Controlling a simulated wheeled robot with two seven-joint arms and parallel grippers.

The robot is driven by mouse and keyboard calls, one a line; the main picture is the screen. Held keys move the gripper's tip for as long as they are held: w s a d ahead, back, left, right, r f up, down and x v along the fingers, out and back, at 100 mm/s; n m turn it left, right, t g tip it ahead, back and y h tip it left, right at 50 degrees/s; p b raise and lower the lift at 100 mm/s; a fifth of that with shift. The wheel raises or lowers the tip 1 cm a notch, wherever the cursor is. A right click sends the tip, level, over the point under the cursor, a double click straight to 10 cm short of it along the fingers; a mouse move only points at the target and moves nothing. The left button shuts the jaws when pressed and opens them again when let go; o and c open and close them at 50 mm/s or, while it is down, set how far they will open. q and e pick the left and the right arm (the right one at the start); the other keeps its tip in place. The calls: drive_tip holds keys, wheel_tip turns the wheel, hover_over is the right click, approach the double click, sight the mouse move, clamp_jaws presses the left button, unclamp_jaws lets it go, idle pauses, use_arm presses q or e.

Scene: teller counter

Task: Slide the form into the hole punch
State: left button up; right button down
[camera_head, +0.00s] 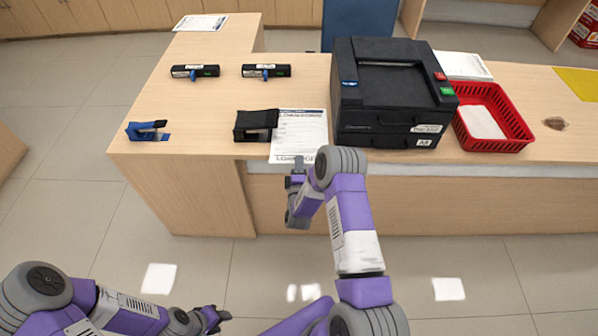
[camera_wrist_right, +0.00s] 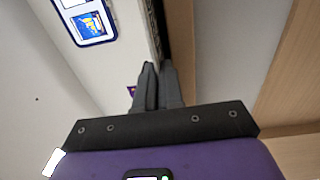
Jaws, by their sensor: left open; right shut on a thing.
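The form (camera_head: 300,133) is a white printed sheet lying on the counter, its near end reaching the front edge. The black hole punch (camera_head: 256,122) stands directly left of it. The form's left edge meets the punch's right side; I cannot tell whether it is inside the slot. My right gripper (camera_head: 298,162) is shut on the form's near end at the counter edge. In the right wrist view its fingers (camera_wrist_right: 158,85) are close together; the grip itself is hard to make out there. My left gripper (camera_head: 222,318) is open and empty, low in front of the counter.
A black printer (camera_head: 390,120) stands close right of the form, with a red basket (camera_head: 515,130) beyond it. A blue-and-black desk tool (camera_head: 148,131) is at the left. Two black devices (camera_head: 195,72) (camera_head: 266,71) lie behind. The counter between them is clear.

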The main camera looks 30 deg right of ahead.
sight(286, 162)
drive_tip(key=shift+w+a, duration=0.15)
drive_tip(key=shift+w, duration=0.25)
drive_tip(key=shift+w+a+f+b, duration=0.1)
drive_tip(key=shift+w+a+b, duration=0.35)
drive_tip(key=shift+a, duration=0.4)
drive_tip(key=shift+w+a+b, duration=0.25)
drive_tip(key=shift+w+a, duration=0.3)
drive_tip(key=shift+a, duration=0.3)
drive_tip(key=shift+f, duration=0.2)
drive_tip(key=c, duration=1.2)
unclamp_jaws()
drive_tip(key=p+v, duration=0.1)
drive_tip(key=v, duration=0.6)
drive_tip(key=shift+s+a, duration=0.1)
drive_tip(key=shift+s, duration=0.2)
